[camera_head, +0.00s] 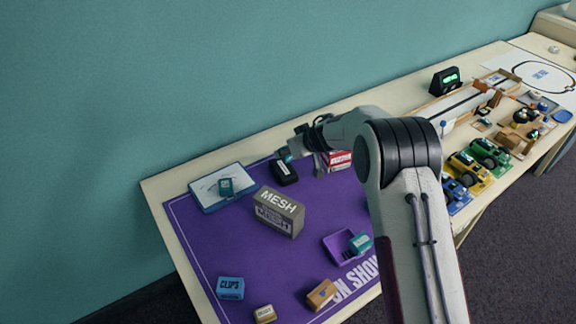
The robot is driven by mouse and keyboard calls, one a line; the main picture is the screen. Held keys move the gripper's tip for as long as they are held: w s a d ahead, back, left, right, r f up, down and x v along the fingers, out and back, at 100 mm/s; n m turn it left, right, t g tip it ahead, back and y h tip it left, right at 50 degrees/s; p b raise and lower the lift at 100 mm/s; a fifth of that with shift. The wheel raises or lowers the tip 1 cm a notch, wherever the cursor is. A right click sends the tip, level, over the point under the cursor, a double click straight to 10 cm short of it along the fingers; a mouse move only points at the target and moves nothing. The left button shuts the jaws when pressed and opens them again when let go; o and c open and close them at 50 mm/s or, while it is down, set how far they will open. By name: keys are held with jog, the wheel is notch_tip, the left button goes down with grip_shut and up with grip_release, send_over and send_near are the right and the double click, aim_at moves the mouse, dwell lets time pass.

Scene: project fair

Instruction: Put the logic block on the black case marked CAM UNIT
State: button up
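A black case (284,174) lies near the back edge of the purple mat, with pale marks on it too small to read. My gripper (286,153) is just above its back part, reaching in from the right. A small teal block (282,155) shows at the fingertips, directly over or touching the case; I cannot tell which. The fingers are too small and partly hidden to show whether they grip it. Another teal block (224,186) lies on a blue-rimmed tray at left, and one more (359,243) sits in a purple bin. I cannot read which is the logic block.
A grey MESH box (277,213) stands in front of the black case. A red and white box (339,160) is close to its right, partly behind my arm. A blue CLIPS box (230,288) and two small boxes lie along the front. Toy cars fill the right side.

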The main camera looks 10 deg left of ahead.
aim_at(288, 157)
jog(key=shift+f, duration=1.5)
jog(key=shift+f, duration=0.1)
jog(key=shift+f, duration=1.8)
jog(key=shift+f, duration=0.1)
jog(key=o, duration=1.1)
jog(key=shift+r, duration=0.2)
jog(key=shift+v, duration=5.9)
